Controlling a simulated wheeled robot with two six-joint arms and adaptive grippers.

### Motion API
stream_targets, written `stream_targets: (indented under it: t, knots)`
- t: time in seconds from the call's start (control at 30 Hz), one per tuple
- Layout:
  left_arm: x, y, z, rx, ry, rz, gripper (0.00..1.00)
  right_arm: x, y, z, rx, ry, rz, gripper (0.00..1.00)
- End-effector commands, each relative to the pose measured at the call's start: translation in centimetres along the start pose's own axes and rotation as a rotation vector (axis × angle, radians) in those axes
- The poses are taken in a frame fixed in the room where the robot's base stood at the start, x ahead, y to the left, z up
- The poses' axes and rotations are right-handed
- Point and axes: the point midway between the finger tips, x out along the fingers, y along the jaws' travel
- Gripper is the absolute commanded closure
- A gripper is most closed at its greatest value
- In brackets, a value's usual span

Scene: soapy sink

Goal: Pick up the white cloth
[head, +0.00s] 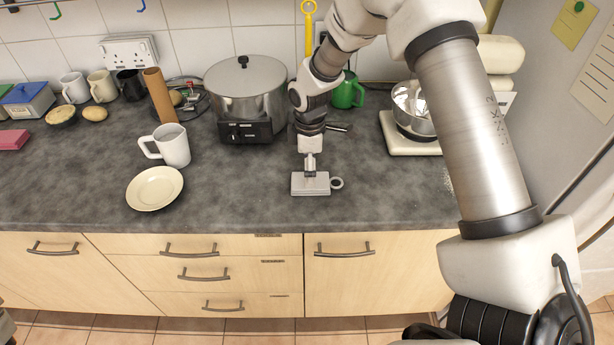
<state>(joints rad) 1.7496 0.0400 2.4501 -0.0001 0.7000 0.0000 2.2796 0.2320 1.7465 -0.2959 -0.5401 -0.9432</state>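I see no clear white cloth in the head view. My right arm comes in from the right and bends down over the counter. My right gripper (310,172) points down near the middle of the worktop. At its tip is a flat, pale grey rectangular shape (311,186) with a small ring (337,183) at its right side. I cannot tell what this shape is, or whether the gripper holds it or is only above it. The fingers are too small to make out. My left gripper is not in view.
A cream plate (154,188) and a white mug (172,146) stand left on the counter (235,195). A large pot (246,95), green mug (346,92) and scale with a steel bowl (411,146) stand behind. The front middle-left of the counter is clear.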

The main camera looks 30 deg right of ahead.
Motion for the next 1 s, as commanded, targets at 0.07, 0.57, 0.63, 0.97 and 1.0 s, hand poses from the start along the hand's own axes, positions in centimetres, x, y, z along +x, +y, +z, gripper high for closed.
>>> stream_targets:
  t: [0.07, 0.57, 0.63, 0.97, 1.0]
  knots:
    - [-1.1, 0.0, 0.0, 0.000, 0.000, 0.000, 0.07, 0.8, 0.1, 0.2, 0.001, -0.001, -0.003, 0.02]
    - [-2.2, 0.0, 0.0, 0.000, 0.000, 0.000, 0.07, 4.9, 0.3, 0.4, 0.001, 0.001, 0.001, 0.20]
    - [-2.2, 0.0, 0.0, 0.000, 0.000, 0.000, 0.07, 4.9, 0.3, 0.4, 0.001, 0.001, 0.001, 0.45]
    - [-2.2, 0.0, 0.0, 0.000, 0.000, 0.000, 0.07, 4.9, 0.3, 0.4, 0.001, 0.001, 0.001, 0.61]
    - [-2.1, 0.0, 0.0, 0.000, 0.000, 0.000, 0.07, 4.9, 0.3, 0.4, 0.001, 0.001, 0.001, 0.61]
